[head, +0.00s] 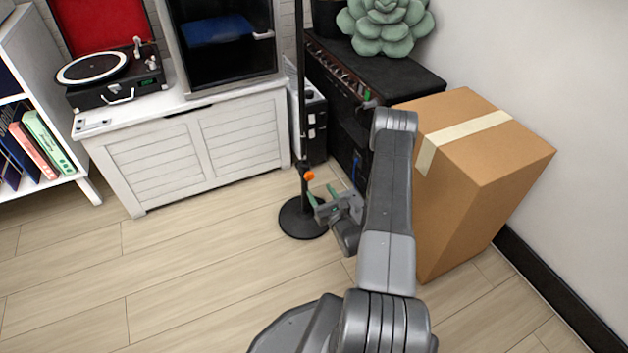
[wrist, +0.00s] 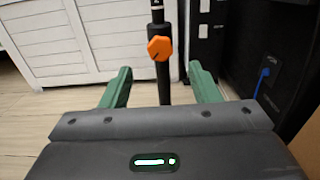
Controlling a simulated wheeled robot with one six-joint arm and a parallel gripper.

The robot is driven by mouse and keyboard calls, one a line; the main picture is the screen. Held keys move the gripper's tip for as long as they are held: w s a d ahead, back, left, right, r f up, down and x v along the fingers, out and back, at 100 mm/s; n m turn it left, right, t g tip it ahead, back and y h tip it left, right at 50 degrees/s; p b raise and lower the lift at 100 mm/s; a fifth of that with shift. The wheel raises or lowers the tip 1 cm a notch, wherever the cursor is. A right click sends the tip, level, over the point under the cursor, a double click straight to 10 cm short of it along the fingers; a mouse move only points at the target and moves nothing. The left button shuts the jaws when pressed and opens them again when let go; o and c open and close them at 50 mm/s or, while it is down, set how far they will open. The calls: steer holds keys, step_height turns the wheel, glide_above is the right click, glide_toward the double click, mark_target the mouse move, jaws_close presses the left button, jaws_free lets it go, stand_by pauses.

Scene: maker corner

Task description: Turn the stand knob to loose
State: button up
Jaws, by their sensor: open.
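The stand is a thin black pole (head: 302,95) on a round black base (head: 302,220), upright on the floor. Its orange knob (head: 309,175) sits low on the pole. In the wrist view the knob (wrist: 160,48) is a faceted orange piece with a dark mark, on the pole's near side. My gripper (head: 321,194) is just right of the pole, close to the knob. In the wrist view its green fingers are wide apart, with the pole and knob seen between and beyond them, the knob a little above the fingertips. Nothing is held.
A white cabinet (head: 195,150) stands behind the stand to the left, with a turntable (head: 105,75) on it. A black unit (head: 340,120) is behind to the right. A cardboard box (head: 450,190) stands right of my arm. The wooden floor at front left is clear.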

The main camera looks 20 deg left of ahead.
mark_target(311, 178)
steer(key=shift+p+v, duration=0.35)
steer(key=shift+v, duration=1.9)
steer(key=b+x, duration=0.3)
steer(key=x, duration=1)
steer(key=shift+w+a+b, duration=0.25)
steer(key=shift+b, duration=0.15)
steer(key=shift+w+a, duration=0.1)
